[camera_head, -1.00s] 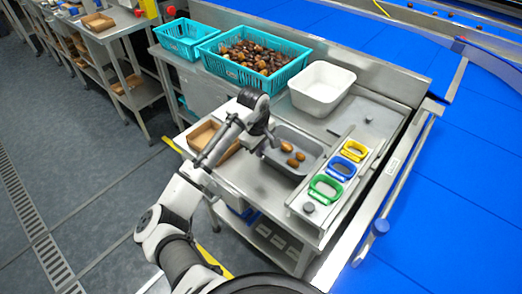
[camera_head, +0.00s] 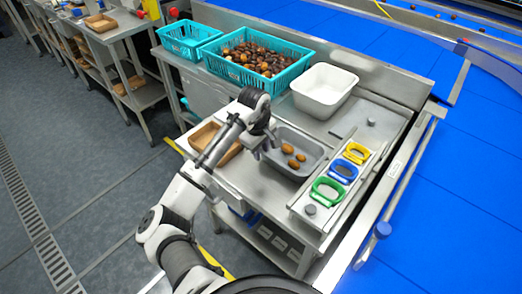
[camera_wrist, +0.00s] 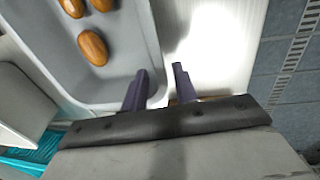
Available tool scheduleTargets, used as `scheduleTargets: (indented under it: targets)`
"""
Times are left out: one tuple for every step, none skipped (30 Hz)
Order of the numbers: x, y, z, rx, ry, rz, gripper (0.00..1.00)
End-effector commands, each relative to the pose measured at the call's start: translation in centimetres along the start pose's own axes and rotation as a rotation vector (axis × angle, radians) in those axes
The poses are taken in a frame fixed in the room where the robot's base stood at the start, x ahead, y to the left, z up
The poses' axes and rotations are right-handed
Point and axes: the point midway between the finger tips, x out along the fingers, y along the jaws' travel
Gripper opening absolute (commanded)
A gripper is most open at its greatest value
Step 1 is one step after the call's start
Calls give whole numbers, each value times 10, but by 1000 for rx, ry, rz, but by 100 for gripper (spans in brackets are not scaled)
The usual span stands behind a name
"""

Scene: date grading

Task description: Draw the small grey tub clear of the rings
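The small grey tub (camera_head: 322,150) stands on the steel bench with a few brown dates in it. Three sizing rings lie close to its right: green (camera_head: 319,196), blue (camera_head: 334,175) and yellow (camera_head: 366,154). A narrow gap shows between tub and rings. My gripper (camera_head: 263,153) is at the tub's left side. In the wrist view, my gripper (camera_wrist: 160,80) is open, with the tub's rim (camera_wrist: 152,40) running between its fingers. One finger is on the inner side and one on the outer side. Whether either finger touches the wall cannot be told.
A white tub (camera_head: 323,104) stands behind the grey tub. A teal crate of dates (camera_head: 290,72) and an empty teal crate (camera_head: 172,47) are at the back left. A brown tray (camera_head: 228,153) lies left of my gripper. The blue belt (camera_head: 470,190) runs at the right.

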Motion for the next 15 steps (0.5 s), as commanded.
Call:
scheduleTargets:
  targets:
    - [-5,1,0,1,1,3,29]
    - [-9,1,0,1,1,3,29]
    - [-15,1,0,2,1,4,29]
    - [-21,1,0,3,2,4,29]
    - [-28,1,0,3,2,4,29]
    - [-37,1,0,3,3,4,29]
    - [-44,1,0,3,3,5,29]
    - [-51,1,0,3,3,5,29]
    - [-62,1,1,4,2,4,29]
    - [-69,1,1,4,2,5,29]
    - [-76,1,1,3,3,4,29]
    - [-87,0,-1,1,6,3,29]
    - [-94,0,-1,1,6,2,29]
    - [-100,0,-1,2,7,1,29]
    - [-106,0,-1,1,7,1,29]
